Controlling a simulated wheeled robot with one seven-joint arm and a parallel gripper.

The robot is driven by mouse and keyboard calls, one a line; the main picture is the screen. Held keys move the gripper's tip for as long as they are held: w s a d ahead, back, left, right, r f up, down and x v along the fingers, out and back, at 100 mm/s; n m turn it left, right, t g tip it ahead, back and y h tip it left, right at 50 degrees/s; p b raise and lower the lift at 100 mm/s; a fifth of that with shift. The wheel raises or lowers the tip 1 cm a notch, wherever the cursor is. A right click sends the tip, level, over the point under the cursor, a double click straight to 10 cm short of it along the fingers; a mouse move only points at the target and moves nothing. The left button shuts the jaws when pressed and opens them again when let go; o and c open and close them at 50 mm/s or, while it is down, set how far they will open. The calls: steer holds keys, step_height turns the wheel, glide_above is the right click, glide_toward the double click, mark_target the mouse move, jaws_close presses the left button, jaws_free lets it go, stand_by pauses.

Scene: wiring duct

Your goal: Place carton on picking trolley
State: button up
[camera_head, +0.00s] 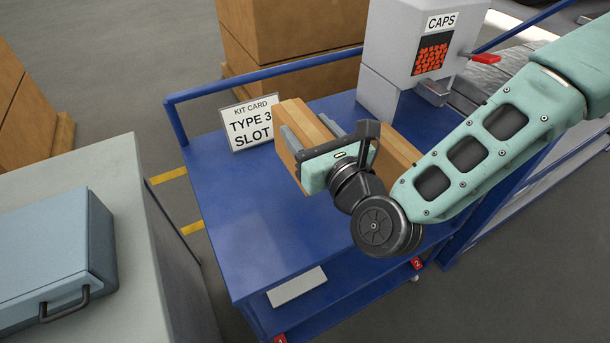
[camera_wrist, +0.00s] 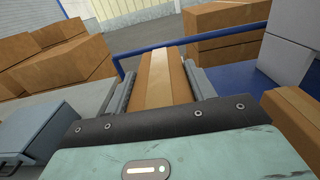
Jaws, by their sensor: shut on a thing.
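A brown carton with a lighter tape stripe (camera_head: 306,119) is between the fingers of my gripper (camera_head: 312,140), over the blue trolley (camera_head: 225,200). In the wrist view the carton (camera_wrist: 163,80) fills the gap between both fingers of the gripper (camera_wrist: 165,85), which is shut on it. I cannot tell whether the carton's underside touches the trolley top. A second brown carton (camera_head: 400,152) stands on the trolley just right of my gripper, partly hidden by my arm; it also shows in the wrist view (camera_wrist: 295,115).
A "TYPE 3 SLOT" kit card (camera_head: 250,124) stands at the trolley's back left. A grey caps dispenser (camera_head: 410,55) stands at the back right. A grey bench with a blue-grey toolbox (camera_head: 50,255) is on the left.

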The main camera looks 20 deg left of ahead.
step_height(320, 180, down, 10)
steer(key=shift+r+p, duration=0.1)
steer(key=shift+p, duration=1)
steer(key=o, duration=1.4)
steer(key=shift+o, duration=0.2)
steer(key=b+v, duration=0.4)
steer(key=v, duration=0.7)
steer(key=shift+s+d+b, duration=0.3)
steer(key=shift+b, duration=0.05)
